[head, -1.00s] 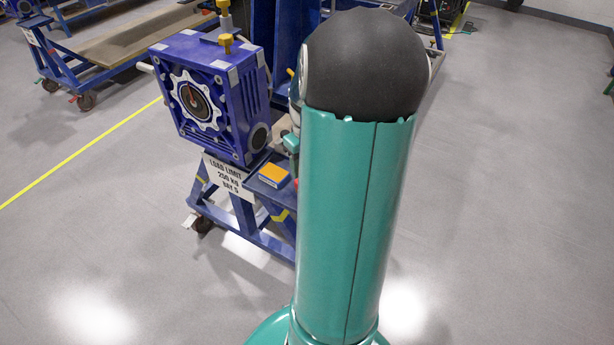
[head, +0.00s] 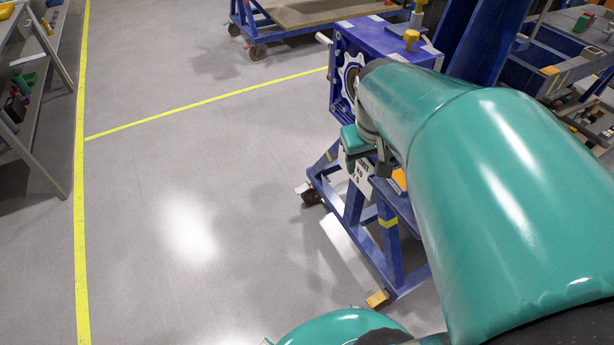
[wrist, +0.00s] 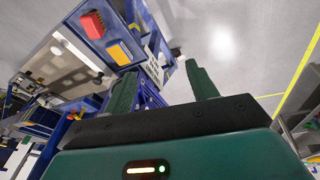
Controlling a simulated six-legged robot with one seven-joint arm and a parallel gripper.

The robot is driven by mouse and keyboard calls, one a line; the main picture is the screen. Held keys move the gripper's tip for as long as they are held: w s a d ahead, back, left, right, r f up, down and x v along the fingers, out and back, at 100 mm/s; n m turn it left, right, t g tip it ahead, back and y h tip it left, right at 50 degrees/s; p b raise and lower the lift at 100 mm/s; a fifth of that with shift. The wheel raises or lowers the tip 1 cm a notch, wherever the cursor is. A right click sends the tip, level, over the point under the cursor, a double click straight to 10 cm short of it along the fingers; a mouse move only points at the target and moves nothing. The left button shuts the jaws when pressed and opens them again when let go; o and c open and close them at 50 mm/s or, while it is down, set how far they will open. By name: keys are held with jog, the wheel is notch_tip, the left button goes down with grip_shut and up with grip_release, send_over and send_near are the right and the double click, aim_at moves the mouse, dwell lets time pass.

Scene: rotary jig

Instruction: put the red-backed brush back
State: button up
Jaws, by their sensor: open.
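A small red block-shaped thing (wrist: 92,24), which looks like the red-backed brush, lies on the blue stand's ledge at the upper left of the wrist view. An orange-yellow patch or block (wrist: 119,53) is beside it, nearer my gripper; it also shows in the head view (head: 399,180). My gripper (wrist: 160,68) is open, its two green fingers apart with nothing between them. In the head view my gripper (head: 355,145) is in front of the jig's ledge, and my arm hides the red thing there.
The blue rotary jig (head: 385,38) stands on a wheeled blue frame with a white load-limit sign (head: 361,176). A shelf rack (head: 30,100) stands at the left. A flat cart (head: 320,12) is behind. The grey floor between is clear.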

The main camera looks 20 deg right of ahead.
jog(key=s+a+r+t+y, duration=0.1)
jog(key=s+a+r, duration=0.1)
jog(key=a, duration=0.5)
jog(key=s+a+r+n+t, duration=0.1)
jog(key=s+a+t, duration=0.1)
jog(key=s+a, duration=0.2)
jog(key=a, duration=0.3)
jog(key=shift+s+a+r+n+y, duration=0.15)
jog(key=shift+a+r+n+y, duration=0.15)
jog(key=shift+a+r+y, duration=0.1)
jog(key=c, duration=0.5)
jog(key=shift+d, duration=0.1)
